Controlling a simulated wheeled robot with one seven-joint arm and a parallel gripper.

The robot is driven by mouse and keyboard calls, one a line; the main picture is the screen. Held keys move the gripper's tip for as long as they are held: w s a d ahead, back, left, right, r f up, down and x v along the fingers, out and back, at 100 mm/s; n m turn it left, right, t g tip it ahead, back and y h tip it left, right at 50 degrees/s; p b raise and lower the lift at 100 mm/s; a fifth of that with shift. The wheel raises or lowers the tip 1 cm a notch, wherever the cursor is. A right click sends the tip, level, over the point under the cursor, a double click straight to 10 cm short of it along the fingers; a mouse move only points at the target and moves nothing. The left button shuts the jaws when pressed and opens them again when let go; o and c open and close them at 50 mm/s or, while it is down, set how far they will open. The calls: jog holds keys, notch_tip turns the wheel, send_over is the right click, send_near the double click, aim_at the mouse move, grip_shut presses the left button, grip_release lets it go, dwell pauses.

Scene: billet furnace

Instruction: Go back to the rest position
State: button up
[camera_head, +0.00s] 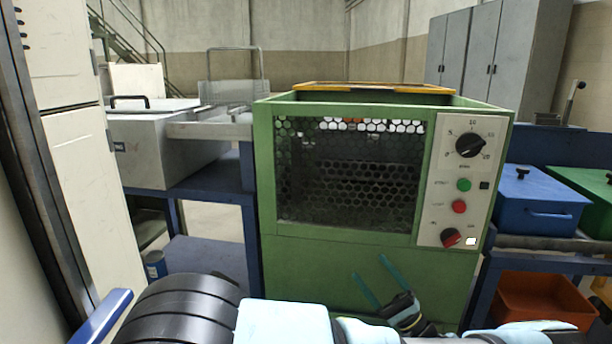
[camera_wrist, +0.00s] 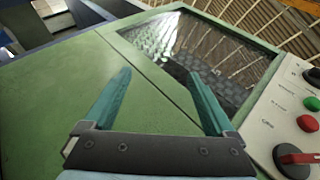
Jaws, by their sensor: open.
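My gripper (camera_head: 380,280) is in front of the lower front panel of the green furnace (camera_head: 340,270) in the head view. Its two teal fingers stand apart with nothing between them. In the wrist view my gripper (camera_wrist: 160,95) is open toward the green panel (camera_wrist: 60,100), with the mesh window (camera_wrist: 200,55) beyond the fingertips. My arm stretches across the bottom of the head view. The furnace's control panel (camera_head: 460,190) has a black dial, a green button, a red button and a red-and-black switch.
A blue bench (camera_head: 205,185) with a grey box (camera_head: 150,145) stands left of the furnace. A blue toolbox (camera_head: 540,205) sits at the right above an orange bin (camera_head: 545,295). A pale cabinet (camera_head: 75,130) stands close at the left. Grey lockers (camera_head: 500,55) stand behind.

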jog(key=w+a+r+n+g+h, duration=0.15)
jog(key=a+n+g, duration=0.25)
jog(key=a+g, duration=1.05)
jog(key=s+a+r+n+g+h, duration=0.2)
jog(key=s+a+n+g+h, duration=0.2)
jog(key=s+a+g+h, duration=0.5)
notch_tip(320, 180, up, 39)
jog(key=s+n+t+h+p, duration=0.1)
jog(key=n+t+h+p, duration=0.2)
jog(key=p, duration=2.5)
jog(key=t+h, duration=0.5)
jog(key=h, duration=0.2)
jog(key=shift+s+d+f+t+p, duration=0.15)
jog(key=shift+s+d+t+p, duration=0.15)
jog(key=shift+t+p, duration=0.1)
